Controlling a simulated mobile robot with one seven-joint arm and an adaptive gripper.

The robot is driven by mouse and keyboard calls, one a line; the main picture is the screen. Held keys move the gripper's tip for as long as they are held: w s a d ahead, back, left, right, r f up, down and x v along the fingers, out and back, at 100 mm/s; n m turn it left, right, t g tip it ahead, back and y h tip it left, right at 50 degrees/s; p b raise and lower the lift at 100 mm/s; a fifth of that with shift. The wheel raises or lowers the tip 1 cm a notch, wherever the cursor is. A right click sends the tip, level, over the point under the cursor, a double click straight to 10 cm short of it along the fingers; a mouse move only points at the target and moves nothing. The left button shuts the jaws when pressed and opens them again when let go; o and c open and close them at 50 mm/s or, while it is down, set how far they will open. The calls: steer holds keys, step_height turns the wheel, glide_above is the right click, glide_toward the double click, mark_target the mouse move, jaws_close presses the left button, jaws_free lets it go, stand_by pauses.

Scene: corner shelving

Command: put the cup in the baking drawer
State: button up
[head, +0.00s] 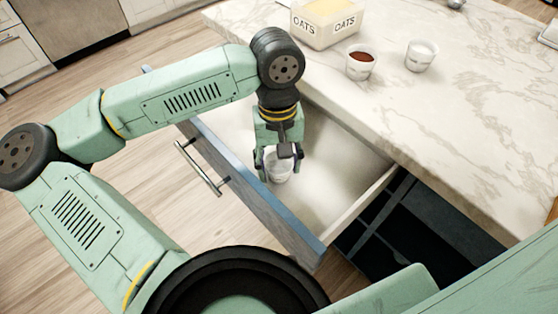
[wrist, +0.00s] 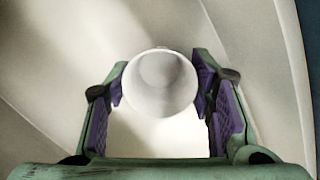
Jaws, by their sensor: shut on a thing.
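My gripper (head: 279,158) is shut on a white cup (head: 280,168), inside the outline of an open drawer (head: 335,165). In the wrist view the cup (wrist: 160,82) sits between the purple pads of my gripper (wrist: 162,88), with pale drawer surfaces behind it. The drawer has a blue-grey front with a metal bar handle (head: 201,168) and a pale interior. I cannot tell whether the cup touches the drawer floor.
A marble counter (head: 440,110) lies right of and behind the drawer. On it stand an oats container (head: 325,22), a cup with reddish-brown contents (head: 361,63) and another white cup (head: 421,55). A dark open compartment (head: 400,230) lies right of the drawer. The drawer's right part is clear.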

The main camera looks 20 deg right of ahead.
steer(key=shift+f+b, duration=0.2)
steer(key=shift+b, duration=0.1)
steer(key=o, duration=1.2)
steer(key=shift+r, duration=0.1)
steer(key=shift+r, duration=0.1)
steer(key=shift+r+p, duration=0.2)
steer(key=shift+p, duration=0.25)
step_height(320, 180, up, 12)
steer(key=w, duration=0.1)
steer(key=shift+w+d+f, duration=0.2)
